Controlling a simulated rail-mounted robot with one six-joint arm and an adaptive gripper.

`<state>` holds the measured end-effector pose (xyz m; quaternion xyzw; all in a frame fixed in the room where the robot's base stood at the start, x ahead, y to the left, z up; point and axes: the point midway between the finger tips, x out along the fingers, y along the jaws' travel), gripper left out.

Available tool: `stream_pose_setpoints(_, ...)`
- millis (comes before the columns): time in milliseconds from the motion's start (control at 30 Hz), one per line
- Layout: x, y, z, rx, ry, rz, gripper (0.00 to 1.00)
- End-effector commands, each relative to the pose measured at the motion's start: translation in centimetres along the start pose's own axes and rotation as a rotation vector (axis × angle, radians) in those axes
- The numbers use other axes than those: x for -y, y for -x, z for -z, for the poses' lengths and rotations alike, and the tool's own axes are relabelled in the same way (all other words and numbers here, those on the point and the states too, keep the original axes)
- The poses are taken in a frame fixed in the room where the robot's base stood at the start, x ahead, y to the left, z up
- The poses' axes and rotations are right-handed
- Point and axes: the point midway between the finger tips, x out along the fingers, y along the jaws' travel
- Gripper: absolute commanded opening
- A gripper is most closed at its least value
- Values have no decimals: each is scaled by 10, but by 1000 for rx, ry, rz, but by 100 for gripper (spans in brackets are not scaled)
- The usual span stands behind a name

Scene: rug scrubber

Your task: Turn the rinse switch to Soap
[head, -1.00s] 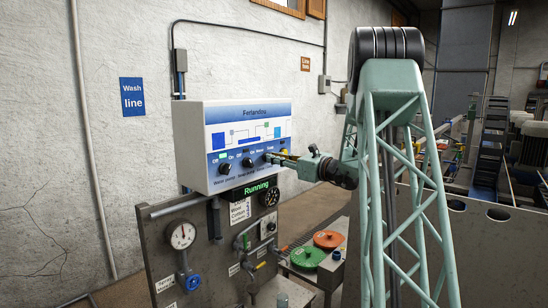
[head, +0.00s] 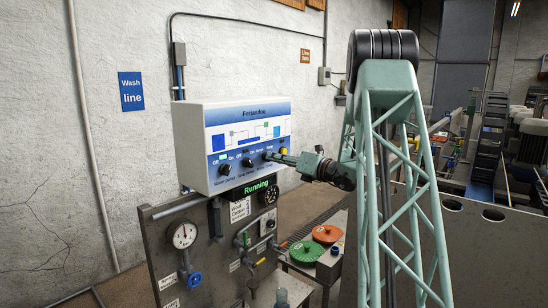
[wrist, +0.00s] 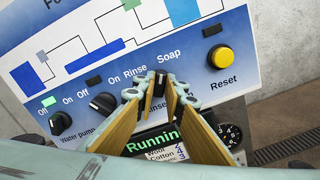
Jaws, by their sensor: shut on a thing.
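The control panel is a white box (head: 190,150) with a blue face, and my gripper (head: 266,157) reaches its lower right part from the right. In the wrist view, the dark rinse switch (wrist: 160,80) sits under the labels Rinse and Soap. My gripper (wrist: 158,92) is shut on this switch, one finger with a wood-coloured pad on each side. The fingers hide much of the switch and its lower label. I cannot tell which label it points to.
Left of the rinse switch are two more black knobs, the water pump knob (wrist: 60,122) and a middle knob (wrist: 103,102). A yellow Reset button (wrist: 220,57) is to the right.

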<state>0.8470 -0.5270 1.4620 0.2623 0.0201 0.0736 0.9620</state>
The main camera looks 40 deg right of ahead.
Motion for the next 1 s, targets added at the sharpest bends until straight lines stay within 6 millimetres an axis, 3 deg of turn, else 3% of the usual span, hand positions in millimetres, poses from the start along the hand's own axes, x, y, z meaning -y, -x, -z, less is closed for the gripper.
stream_pose_setpoints(367,0,0,1,-1,-8,1,0)
stream_pose_setpoints(400,0,0,1,-1,-8,1,12)
stream_pose_setpoints(533,0,0,1,0,-7,0,24)
stream_pose_setpoints(1000,0,4,0,0,-6,1,24)
